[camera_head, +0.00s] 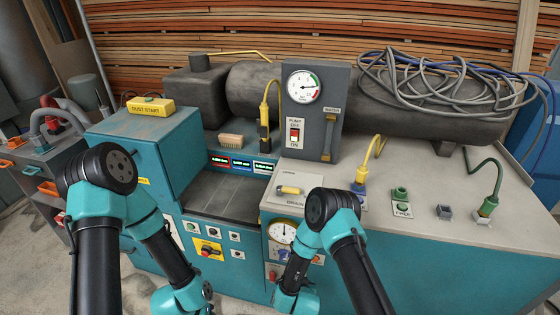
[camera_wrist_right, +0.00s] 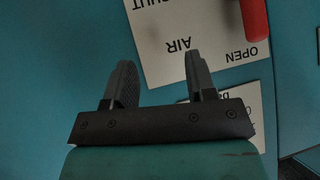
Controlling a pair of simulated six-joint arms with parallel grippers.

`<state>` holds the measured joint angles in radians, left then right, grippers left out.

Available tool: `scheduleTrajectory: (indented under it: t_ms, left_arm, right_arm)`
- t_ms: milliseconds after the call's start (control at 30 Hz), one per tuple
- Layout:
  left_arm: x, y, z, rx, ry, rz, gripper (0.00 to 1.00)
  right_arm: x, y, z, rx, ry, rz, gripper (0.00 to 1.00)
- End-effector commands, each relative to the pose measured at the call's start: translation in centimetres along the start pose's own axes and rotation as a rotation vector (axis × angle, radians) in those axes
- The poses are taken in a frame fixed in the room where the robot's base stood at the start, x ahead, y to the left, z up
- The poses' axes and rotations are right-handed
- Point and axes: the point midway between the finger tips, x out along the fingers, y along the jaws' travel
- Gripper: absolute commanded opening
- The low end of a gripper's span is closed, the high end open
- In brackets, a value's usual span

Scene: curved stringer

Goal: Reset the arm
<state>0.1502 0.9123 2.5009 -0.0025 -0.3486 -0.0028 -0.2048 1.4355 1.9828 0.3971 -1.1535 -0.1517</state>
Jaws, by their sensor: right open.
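My right gripper (camera_wrist_right: 158,75) shows in the right wrist view. Its two dark fingers stand apart with nothing between them. They face a teal panel with a white plate (camera_wrist_right: 195,35) reading AIR, OPEN and partly SHUT, seen upside down. A red handle (camera_wrist_right: 255,16) lies over the plate at the top right. In the head view both of my arms reach down in front of the teal machine (camera_head: 420,265). My left arm bends down towards the bottom edge, and its gripper is not in view. The right arm's wrist hangs beside the round dial (camera_head: 282,233).
A teal box with a yellow DUST START switch (camera_head: 150,106) stands left of a dark tray (camera_head: 225,192). A pump panel (camera_head: 314,110) with a gauge rises behind. Yellow and green cables plug into the right worktop (camera_head: 420,180). Coiled hoses (camera_head: 440,80) lie at the back right.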

Motion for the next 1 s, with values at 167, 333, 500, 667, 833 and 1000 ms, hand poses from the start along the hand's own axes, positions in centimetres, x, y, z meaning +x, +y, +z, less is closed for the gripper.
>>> scheduleTrajectory:
  t_ms: [167, 333, 500, 667, 833, 1000]
  left_arm:
    - [0.0, 0.0, 0.0, 0.0, 0.0, 0.0, 0.37]
    - [0.0, 0.0, 0.0, 0.0, 0.0, 0.0, 0.37]
    - [0.0, 0.0, 0.0, 0.0, 0.0, 0.0, 0.37]
    - [0.0, 0.0, 0.0, 0.0, 0.0, 0.0, 0.37]
    - [0.0, 0.0, 0.0, 0.0, 0.0, 0.0, 0.37]
    - [0.0, 0.0, 0.0, 0.0, 0.0, 0.0, 0.37]
  right_arm:
    - [-3.6, 4.3, -0.7, 0.056, -0.205, -0.048, 0.51]
    - [-8.3, 8.1, -0.5, 0.1, -0.404, -0.094, 0.51]
    - [-14.4, 11.6, 0.1, 0.137, -0.599, -0.135, 0.51]
    - [-19.5, 13.8, 0.9, 0.158, -0.744, -0.163, 0.51]
    - [-21.8, 14.7, 1.4, 0.163, -0.808, -0.175, 0.51]
    - [-21.9, 14.7, 1.5, 0.163, -0.811, -0.175, 0.51]
